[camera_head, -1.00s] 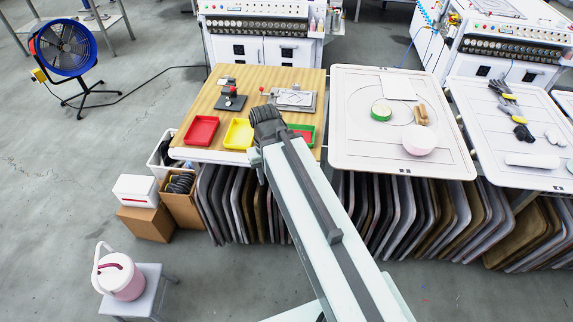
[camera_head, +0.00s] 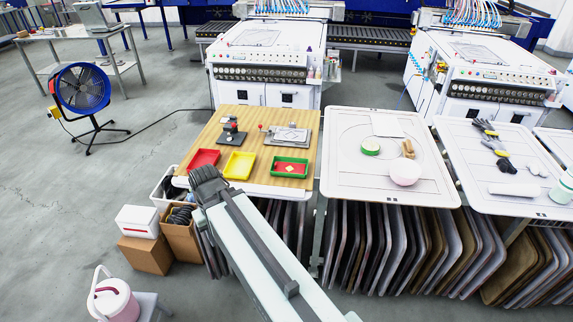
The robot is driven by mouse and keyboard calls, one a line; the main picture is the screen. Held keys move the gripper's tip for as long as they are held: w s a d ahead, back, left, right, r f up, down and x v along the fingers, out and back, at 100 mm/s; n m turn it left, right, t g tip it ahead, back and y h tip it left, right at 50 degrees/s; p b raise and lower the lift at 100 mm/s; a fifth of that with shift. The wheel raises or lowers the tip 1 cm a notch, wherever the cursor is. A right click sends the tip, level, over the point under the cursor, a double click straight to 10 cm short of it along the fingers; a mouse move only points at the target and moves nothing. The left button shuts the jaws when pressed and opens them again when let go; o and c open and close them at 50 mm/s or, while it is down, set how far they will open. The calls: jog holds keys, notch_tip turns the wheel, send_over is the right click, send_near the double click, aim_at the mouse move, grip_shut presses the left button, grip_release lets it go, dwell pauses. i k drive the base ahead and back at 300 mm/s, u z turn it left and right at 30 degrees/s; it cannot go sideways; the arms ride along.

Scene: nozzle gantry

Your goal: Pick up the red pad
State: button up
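A green tray (camera_head: 274,167) sits at the front right of the wooden table. A red pad (camera_head: 290,163) with a pale diamond-shaped mark appears to lie inside it. My gripper (camera_head: 203,178) is at the end of my arm, at the front edge of the wooden table, in front of the red tray (camera_head: 205,157) and to the left of the green tray. It is dark and seen from behind, so its fingers are hidden and I cannot tell whether it is open. Nothing shows in it.
A yellow tray (camera_head: 239,165) sits between the red and green trays. Small devices (camera_head: 232,131) stand behind them on the wooden table (camera_head: 215,126). A white table (camera_head: 335,182) with a pink bowl (camera_head: 404,172) is to the right. Boxes (camera_head: 145,254) stand on the floor at left.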

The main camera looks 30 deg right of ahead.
aim_at(279, 167)
jog(key=u, duration=0.1)
jog(key=i, duration=1.35)
jog(key=u, duration=0.8)
